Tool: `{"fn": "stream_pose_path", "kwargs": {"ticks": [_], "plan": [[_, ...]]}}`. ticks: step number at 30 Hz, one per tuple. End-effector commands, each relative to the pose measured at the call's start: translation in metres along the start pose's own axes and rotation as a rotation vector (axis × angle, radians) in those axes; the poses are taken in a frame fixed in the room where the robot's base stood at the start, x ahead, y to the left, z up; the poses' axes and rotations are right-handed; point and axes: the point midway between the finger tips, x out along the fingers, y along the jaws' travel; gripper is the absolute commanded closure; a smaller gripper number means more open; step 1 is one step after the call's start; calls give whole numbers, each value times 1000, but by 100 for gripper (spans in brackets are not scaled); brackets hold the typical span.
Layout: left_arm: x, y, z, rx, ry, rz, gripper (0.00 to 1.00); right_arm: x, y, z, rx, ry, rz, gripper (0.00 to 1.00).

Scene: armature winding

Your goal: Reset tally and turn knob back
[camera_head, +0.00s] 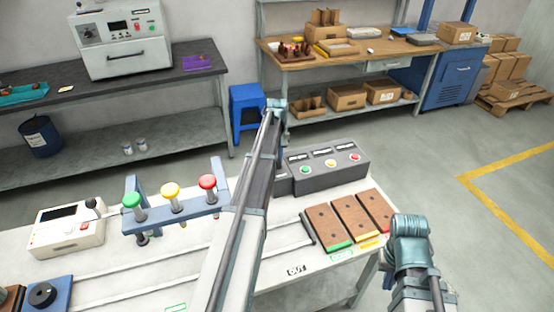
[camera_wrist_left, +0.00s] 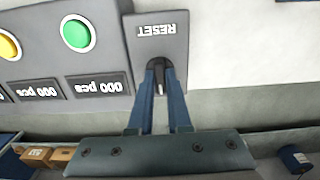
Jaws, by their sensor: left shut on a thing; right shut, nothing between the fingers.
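The dark tally box (camera_head: 335,172) stands at the back of the white table, with green, yellow and red buttons. In the left wrist view, two of its displays read "000 pcs" (camera_wrist_left: 98,86). The grey RESET plate (camera_wrist_left: 172,28) adjoins the box and carries a black knob (camera_wrist_left: 158,64). My left gripper (camera_wrist_left: 160,86) is shut on this knob, a finger on each side. In the head view my left arm hides the knob and fingers. My right gripper (camera_head: 412,280) is shut and empty beyond the table's right edge; its fingertips are hard to make out.
A blue stand (camera_head: 150,191) with green, yellow and red plungers is left of my left arm. A white meter box (camera_head: 66,230) and a blue block with a black dial (camera_head: 42,295) are farther left. Brown blocks (camera_head: 327,226) lie in front of the tally box.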

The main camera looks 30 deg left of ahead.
Motion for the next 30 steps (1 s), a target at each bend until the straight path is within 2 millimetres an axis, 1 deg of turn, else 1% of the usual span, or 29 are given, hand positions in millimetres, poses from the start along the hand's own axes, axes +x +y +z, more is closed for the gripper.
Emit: {"fn": "stream_pose_path", "kwargs": {"ticks": [8, 9, 13, 23, 26, 30], "plan": [[0, 0, 0, -3, 0, 0, 100, 0, 0, 0, 0, 0, 0, 100], [0, 0, 0, -3, 0, 0, 77, 0, 0, 0, 0, 0, 0, 100], [0, 0, 0, -2, 0, 0, 54, 0, 0, 0, 0, 0, 0, 100], [-1, 0, 0, -1, 0, 0, 54, -1, 0, 0, 0, 0, 0, 100], [-4, 0, 0, -1, 0, 0, 54, -4, 0, 0, 0, 0, 0, 100], [-14, 0, 0, -1, 0, 0, 54, -14, 1, 1, 0, 0, 0, 100]]}}
